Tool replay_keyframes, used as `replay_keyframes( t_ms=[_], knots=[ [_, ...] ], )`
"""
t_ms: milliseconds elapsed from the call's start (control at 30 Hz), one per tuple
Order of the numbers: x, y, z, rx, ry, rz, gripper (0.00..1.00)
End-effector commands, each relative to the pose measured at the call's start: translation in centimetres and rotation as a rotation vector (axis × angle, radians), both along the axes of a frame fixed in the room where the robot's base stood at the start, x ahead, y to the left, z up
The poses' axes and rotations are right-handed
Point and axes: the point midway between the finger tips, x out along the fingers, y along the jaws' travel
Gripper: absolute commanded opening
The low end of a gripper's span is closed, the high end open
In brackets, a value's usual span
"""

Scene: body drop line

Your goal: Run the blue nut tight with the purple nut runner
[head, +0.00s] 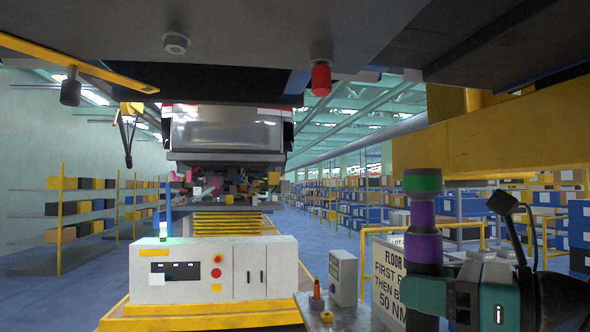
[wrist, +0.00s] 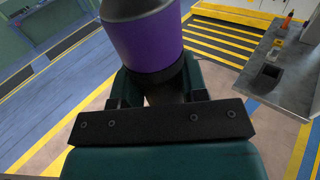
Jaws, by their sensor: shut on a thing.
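The purple nut runner (head: 423,249) stands upright at the right of the head view, with a green collar at its top end. In the wrist view its purple body (wrist: 145,40) fills the top middle. My gripper (head: 425,272) is shut around its lower part; the teal fingers also show in the wrist view (wrist: 158,92). The tool's top is below the dark car underbody (head: 250,50), apart from it in the picture. I cannot make out a blue nut. A grey hex nut (head: 176,43) and a red fitting (head: 321,77) hang from the underbody.
A yellow beam (head: 490,135) hangs close above right of the tool. A white control cabinet (head: 214,270) stands at front left. A grey bench (wrist: 285,70) holds an orange-tipped item (wrist: 287,20). A sign (head: 390,282) stands beside my arm. Shelves line both sides.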

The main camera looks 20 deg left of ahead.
Motion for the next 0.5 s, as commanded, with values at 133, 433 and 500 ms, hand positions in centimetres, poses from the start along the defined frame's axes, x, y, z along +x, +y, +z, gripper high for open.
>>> replay_keyframes(
  t_ms=[133,433,500],
  knots=[
    [-4.1,3.1,5.0,0.005,0.002,0.179,0.02],
    [-12.2,6.8,11.0,0.003,-0.004,0.512,0.02],
    [-13.3,7.1,11.6,0.003,-0.006,0.552,0.02]
  ],
)
